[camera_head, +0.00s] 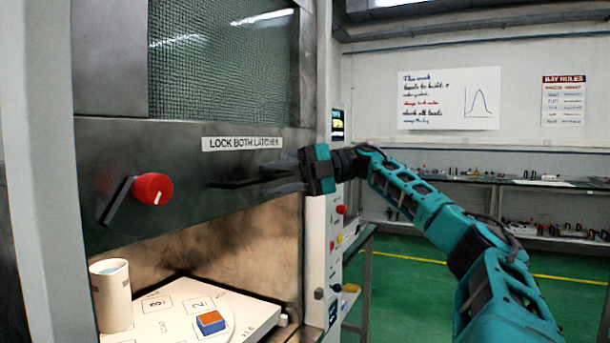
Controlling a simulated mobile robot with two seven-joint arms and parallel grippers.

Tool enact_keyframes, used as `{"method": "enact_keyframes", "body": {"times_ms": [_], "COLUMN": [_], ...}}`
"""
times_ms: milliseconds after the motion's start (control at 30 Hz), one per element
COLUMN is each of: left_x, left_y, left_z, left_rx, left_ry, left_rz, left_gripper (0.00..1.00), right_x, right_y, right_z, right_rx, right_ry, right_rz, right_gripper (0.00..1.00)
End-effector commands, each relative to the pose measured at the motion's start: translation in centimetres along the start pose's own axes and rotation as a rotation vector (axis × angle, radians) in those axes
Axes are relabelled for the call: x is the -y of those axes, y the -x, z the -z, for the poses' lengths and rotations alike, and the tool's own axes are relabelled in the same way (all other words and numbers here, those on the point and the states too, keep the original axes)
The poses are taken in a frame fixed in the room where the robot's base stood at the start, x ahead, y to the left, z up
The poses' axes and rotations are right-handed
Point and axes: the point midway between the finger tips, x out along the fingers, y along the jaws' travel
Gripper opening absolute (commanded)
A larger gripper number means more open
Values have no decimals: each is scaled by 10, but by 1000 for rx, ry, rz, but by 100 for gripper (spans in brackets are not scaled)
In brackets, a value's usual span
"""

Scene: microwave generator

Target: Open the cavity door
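The cavity door (98,140) is a dark metal panel with a green mesh window (220,60) and a label reading "LOCK BOTH LATCHES" (242,143). Its lower edge stands above the lit opening, so the cavity inside shows below it. A red knob latch (152,188) on a dark plate is at the door's lower left. My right gripper (262,183) reaches in from the right, its dark fingers in front of the door's lower right part, below the label. Fingers and any dark handle there blend together, so contact and grip are unclear. My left gripper is out of view.
Inside the cavity are a white numbered plate (265,313), a white cup (111,295) and a small orange-topped blue block (210,322). A control panel (338,220) with buttons stands right of the opening. Shelves (480,181) line the back; green floor (400,285) is clear.

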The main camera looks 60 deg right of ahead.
Motion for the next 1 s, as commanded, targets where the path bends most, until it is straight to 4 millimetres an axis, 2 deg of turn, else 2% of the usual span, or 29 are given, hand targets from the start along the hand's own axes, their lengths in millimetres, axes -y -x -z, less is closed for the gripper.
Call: {"method": "enact_keyframes", "body": {"times_ms": [167, 300, 500, 700, 1000], "left_x": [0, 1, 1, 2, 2], "left_y": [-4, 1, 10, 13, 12], "left_z": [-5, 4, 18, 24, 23], "left_rx": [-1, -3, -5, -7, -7], "left_ry": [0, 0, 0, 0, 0], "left_rz": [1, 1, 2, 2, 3], "left_gripper": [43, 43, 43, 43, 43], "right_x": [0, -4, -4, -1, 0], "right_y": [40, 70, 100, 112, 113], "right_z": [0, 0, 0, 0, 0], "right_rx": [7, 6, 4, 2, 2], "right_ry": [1, -1, -3, 0, 1], "right_rz": [-4, -3, -1, -2, -1], "right_gripper": [36, 36, 36, 36, 36]}}
